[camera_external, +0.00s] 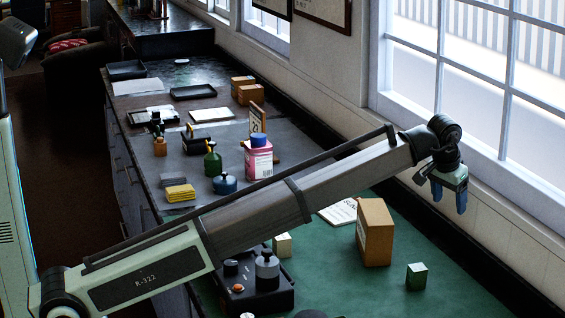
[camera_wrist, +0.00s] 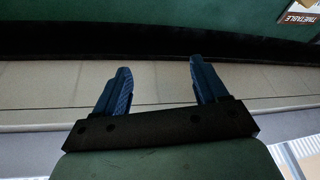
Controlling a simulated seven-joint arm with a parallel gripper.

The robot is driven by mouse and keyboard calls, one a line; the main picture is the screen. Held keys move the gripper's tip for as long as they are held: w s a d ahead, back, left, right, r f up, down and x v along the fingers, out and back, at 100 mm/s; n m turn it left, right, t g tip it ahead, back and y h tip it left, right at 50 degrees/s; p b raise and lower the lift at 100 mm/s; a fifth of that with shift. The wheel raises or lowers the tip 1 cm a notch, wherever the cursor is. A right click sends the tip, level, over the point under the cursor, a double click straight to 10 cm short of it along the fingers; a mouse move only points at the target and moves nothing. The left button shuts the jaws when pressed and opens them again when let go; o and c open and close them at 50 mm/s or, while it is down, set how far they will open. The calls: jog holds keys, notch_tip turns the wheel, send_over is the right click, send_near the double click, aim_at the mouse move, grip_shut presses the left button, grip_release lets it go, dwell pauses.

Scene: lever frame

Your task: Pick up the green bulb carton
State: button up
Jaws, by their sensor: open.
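The small green carton (camera_external: 416,276) stands upright on the green mat at the lower right in the external view, right of a larger brown box. My gripper (camera_external: 449,200) hangs high above the counter near the window, up and to the right of the carton and well apart from it. In the wrist view my gripper (camera_wrist: 158,80) shows two blue fingers spread wide with nothing between them. The green carton does not show in the wrist view.
A brown cardboard box (camera_external: 375,232) stands left of the carton. A small cream box (camera_external: 283,245) and a black device (camera_external: 252,285) sit farther left. The window wall (camera_external: 400,160) runs close along the right. The green mat (camera_external: 350,290) is clear in front.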

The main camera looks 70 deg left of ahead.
jog(key=s+d+f, duration=0.1)
jog(key=s+d, duration=0.1)
jog(key=d, duration=0.4)
jog(key=s+d+f, duration=0.2)
jog(key=s+d, duration=0.1)
jog(key=d, duration=0.4)
jog(key=n+g+y, duration=0.2)
jog(key=n+g, duration=0.1)
jog(key=n, duration=1)
send_near(419, 268)
jog(key=shift+y, duration=0.3)
jog(key=x, duration=0.6)
jog(key=shift+w+f, duration=0.15)
jog(key=shift+f, duration=0.1)
jog(key=shift+x, duration=2.5)
jog(key=shift+d+f, duration=0.1)
jog(key=shift+d, duration=0.05)
jog(key=c, duration=1)
